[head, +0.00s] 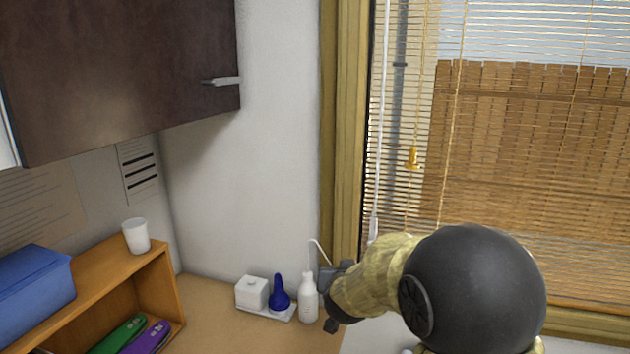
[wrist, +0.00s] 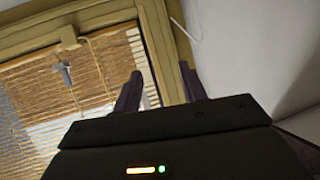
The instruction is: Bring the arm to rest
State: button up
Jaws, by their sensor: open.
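My arm reaches in from the lower right of the head view, with its large dark rounded joint in front of the window. My gripper (head: 331,298) is at the arm's far end, beside a white bottle in that view. In the wrist view, the two dark fingers of my gripper (wrist: 162,92) stand apart with nothing between them. Behind them are the window frame and the wall. The gripper's fingertips are small and partly hidden in the head view.
The white bottle (head: 308,299), a blue bulb-shaped item (head: 279,294) and a white box (head: 252,292) stand close together on the desk (head: 221,318). A wooden shelf (head: 160,287) bears a white cup (head: 136,236) and a blue box (head: 35,290). A dark cabinet (head: 120,75) hangs above. Window blinds (head: 520,160) are behind my arm.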

jog(key=s+d+f+g, duration=0.2)
jog(key=s+f+g, duration=0.1)
jog(key=s, duration=0.6)
jog(key=s+d+f+n+g, duration=0.1)
jog(key=s+d+f+g, duration=0.2)
jog(key=s, duration=0.6)
jog(key=s+d+f+g+y, duration=0.1)
jog(key=s+d+f+g, duration=0.2)
jog(key=s, duration=0.6)
notch_tip(320, 180, down, 2)
jog(key=shift+d+f+n+g, duration=0.25)
jog(key=shift+n+g, duration=0.15)
jog(key=shift+g, duration=0.3)
jog(key=shift+r, duration=0.1)
jog(key=shift+c, duration=0.6)
